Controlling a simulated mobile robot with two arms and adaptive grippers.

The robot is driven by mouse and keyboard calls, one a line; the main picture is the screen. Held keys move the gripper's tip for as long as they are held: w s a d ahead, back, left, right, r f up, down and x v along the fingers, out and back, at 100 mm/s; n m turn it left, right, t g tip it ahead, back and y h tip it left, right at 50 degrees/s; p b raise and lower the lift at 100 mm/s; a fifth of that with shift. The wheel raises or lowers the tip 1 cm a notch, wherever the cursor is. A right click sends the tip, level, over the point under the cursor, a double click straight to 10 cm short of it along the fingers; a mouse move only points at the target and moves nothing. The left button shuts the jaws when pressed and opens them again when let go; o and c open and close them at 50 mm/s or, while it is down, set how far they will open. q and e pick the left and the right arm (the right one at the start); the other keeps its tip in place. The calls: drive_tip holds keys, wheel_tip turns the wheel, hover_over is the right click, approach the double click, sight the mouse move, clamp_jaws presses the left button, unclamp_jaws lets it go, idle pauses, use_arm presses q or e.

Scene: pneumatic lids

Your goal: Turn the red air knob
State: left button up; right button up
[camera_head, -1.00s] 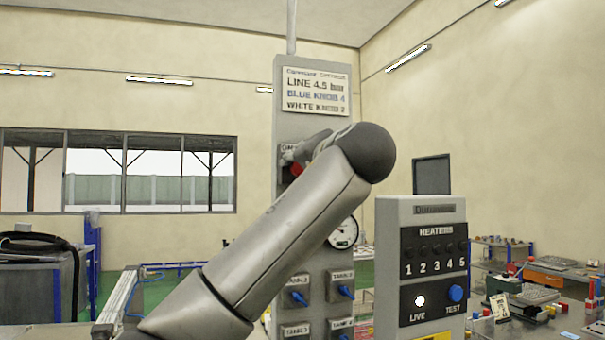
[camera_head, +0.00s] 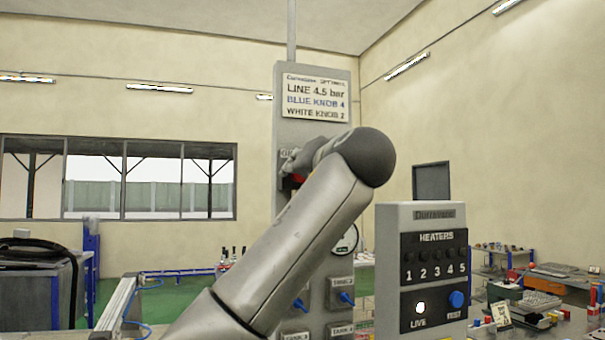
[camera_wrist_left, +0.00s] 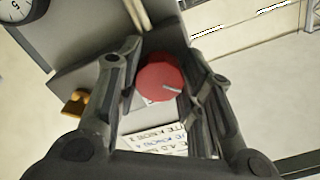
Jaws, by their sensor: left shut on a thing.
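The red air knob (camera_wrist_left: 160,82) is between the two fingers of my left gripper (camera_wrist_left: 163,75) in the left wrist view, with a pale mark on its face. The fingers are shut on it. In the head view only a small bit of the red knob (camera_head: 298,179) shows. My left gripper (camera_head: 292,165) there is mostly hidden behind my own forearm. The knob is on the tall grey panel (camera_head: 340,150), below a sign (camera_head: 316,97) reading LINE 4.5 bar, BLUE KNOB 4, WHITE KNOB 2. My right gripper is not in view.
A round gauge (camera_head: 347,240) is partly hidden behind my arm. Blue tank knobs (camera_head: 346,298) sit lower on the panel. A grey heater box (camera_head: 433,220) with a lit LIVE lamp and a blue TEST button stands to the right. Workbenches with parts are farther right.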

use_arm(q)
drive_tip(key=o, duration=1)
drive_tip(key=shift+o, duration=0.2)
drive_tip(key=v, duration=1.2)
drive_tip(key=shift+d+f, duration=0.1)
